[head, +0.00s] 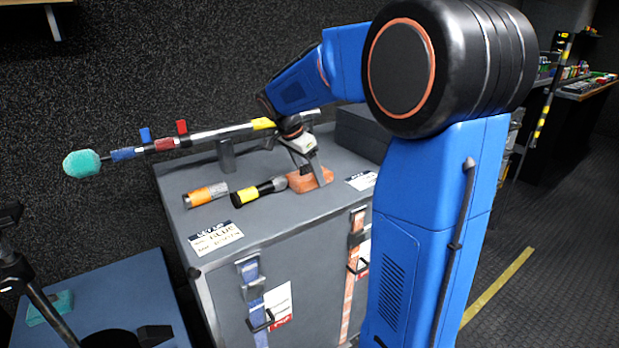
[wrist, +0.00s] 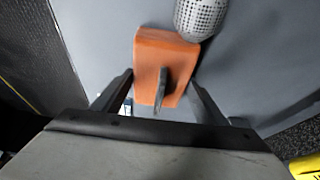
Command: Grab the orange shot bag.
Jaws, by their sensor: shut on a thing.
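The orange shot bag (head: 311,180) lies on the grey case top, near its right part. In the wrist view the bag (wrist: 150,60) sits between my two fingers, with a dark strap or handle standing up from it. My gripper (head: 308,168) reaches down onto the bag from above and is shut on it. In the wrist view my gripper (wrist: 158,90) has one finger at each side of the bag. The bag's far side is partly hidden in the head view by my gripper.
A yellow-banded black microphone (head: 258,191) lies just left of the bag; its grey mesh head (wrist: 200,18) is close to the bag. An orange-banded cylinder (head: 206,195) lies further left. A boom pole (head: 220,132) with a teal foam tip runs behind. Labels (head: 215,237) lie on the case.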

